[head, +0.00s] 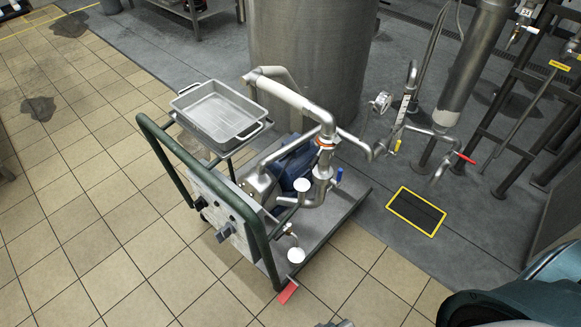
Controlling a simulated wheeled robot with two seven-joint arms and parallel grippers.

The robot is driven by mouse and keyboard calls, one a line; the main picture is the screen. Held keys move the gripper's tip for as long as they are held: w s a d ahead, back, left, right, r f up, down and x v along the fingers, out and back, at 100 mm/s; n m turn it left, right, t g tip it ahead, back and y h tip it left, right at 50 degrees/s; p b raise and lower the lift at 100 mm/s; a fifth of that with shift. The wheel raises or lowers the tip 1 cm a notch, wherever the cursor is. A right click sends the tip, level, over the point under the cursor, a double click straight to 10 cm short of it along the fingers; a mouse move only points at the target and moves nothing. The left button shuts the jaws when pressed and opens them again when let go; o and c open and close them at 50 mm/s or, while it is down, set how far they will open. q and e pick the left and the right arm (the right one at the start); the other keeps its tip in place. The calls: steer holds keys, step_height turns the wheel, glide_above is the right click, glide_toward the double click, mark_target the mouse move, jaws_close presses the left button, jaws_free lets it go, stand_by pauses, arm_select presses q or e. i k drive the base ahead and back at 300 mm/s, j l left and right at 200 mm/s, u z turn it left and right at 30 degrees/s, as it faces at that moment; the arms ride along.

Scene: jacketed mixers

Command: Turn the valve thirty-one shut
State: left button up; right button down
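No valve number is legible, so I cannot tell which valve is thirty-one. On the wheeled pump cart, a red lever (288,292) sits low at the front corner, and a blue handle (339,174) stands upright by the pipe bend. On the pipework behind, a yellow handle (397,146) points down and a red handle (466,158) sticks out to the right. A small dark piece at the bottom edge may be part of my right gripper; its fingers cannot be made out. My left gripper is out of view.
The cart has a green rail (157,147) and a grey metal tray (217,117) on top. A large steel tank (312,60) stands behind it. A yellow-edged dark floor plate (416,212) lies to the right. Tiled floor (95,215) is open on the left.

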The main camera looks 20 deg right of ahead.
mark_target(339, 178)
steer(key=l+u, duration=1.4)
steer(key=u, duration=0.15)
steer(key=k+l+u, duration=0.2)
steer(key=l, duration=0.4)
steer(key=k+l+u, duration=0.2)
steer(key=k+l, duration=0.25)
steer(key=k+l+u, duration=0.15)
steer(key=k+l, duration=0.2)
steer(key=l, duration=0.2)
steer(key=k+l, duration=0.35)
steer(key=l, duration=0.15)
steer(key=k+l, duration=0.35)
steer(key=l, duration=0.1)
